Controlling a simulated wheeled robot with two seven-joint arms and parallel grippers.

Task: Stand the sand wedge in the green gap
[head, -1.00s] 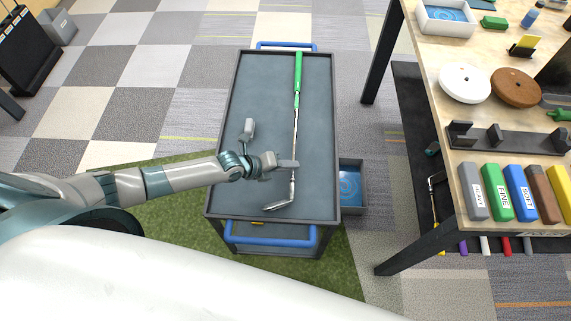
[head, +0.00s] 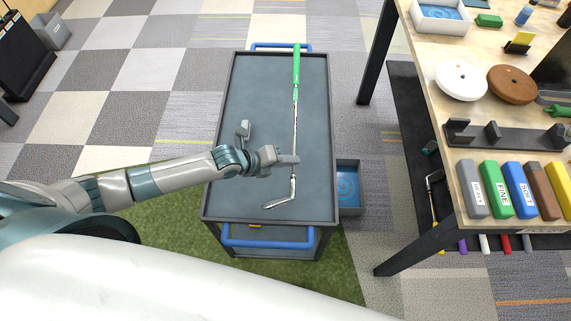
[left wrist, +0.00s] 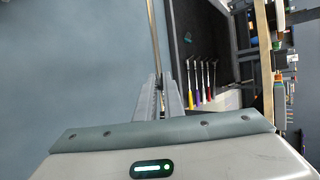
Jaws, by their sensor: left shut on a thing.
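The club (head: 295,125) has a green grip, a thin steel shaft and an iron head (head: 281,199). It is over the tray of a dark cart (head: 258,95), grip toward the far end and head toward me. The grip end overlaps the cart's far rim in the head view. My left gripper (head: 289,160) is shut on the shaft, low down near the head. The shaft (left wrist: 153,40) also runs up from between the fingers in the left wrist view. I cannot tell the club's clearance above the tray. No green gap can be made out. My right gripper is not in view.
A workbench (head: 450,130) on the right holds labelled coloured blocks, discs and a dark rack (head: 505,138). Several clubs with coloured grips (left wrist: 203,97) are beneath it. A grey bin (head: 348,187) is beside the cart. A black case (head: 28,65) stands far left.

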